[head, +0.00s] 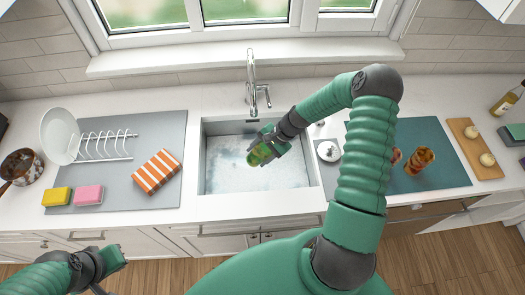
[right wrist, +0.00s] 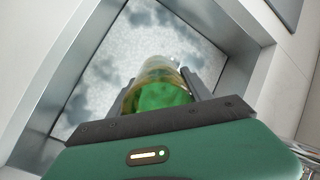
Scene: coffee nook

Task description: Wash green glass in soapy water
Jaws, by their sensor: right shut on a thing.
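The green glass (head: 259,157) is held by my right gripper (head: 264,147) over the sink. In the right wrist view the green glass (right wrist: 163,90) sits between the two fingers of my right gripper (right wrist: 160,88), which are shut on it. The soapy water (head: 225,172) fills the sink with white foam and darker patches; it also shows in the right wrist view (right wrist: 112,62). I cannot tell whether the glass touches the water. My left gripper (head: 112,258) is low at the left, in front of the counter and away from the sink; its fingers are not clear.
Left of the sink, a grey mat (head: 165,130) holds a dish rack (head: 105,146), white plate (head: 59,136), striped cloth (head: 156,172), yellow sponge (head: 56,196) and pink sponge (head: 89,195). The faucet (head: 252,80) stands behind the sink. Amber glasses (head: 419,160) stand on a teal mat (head: 446,165) at right.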

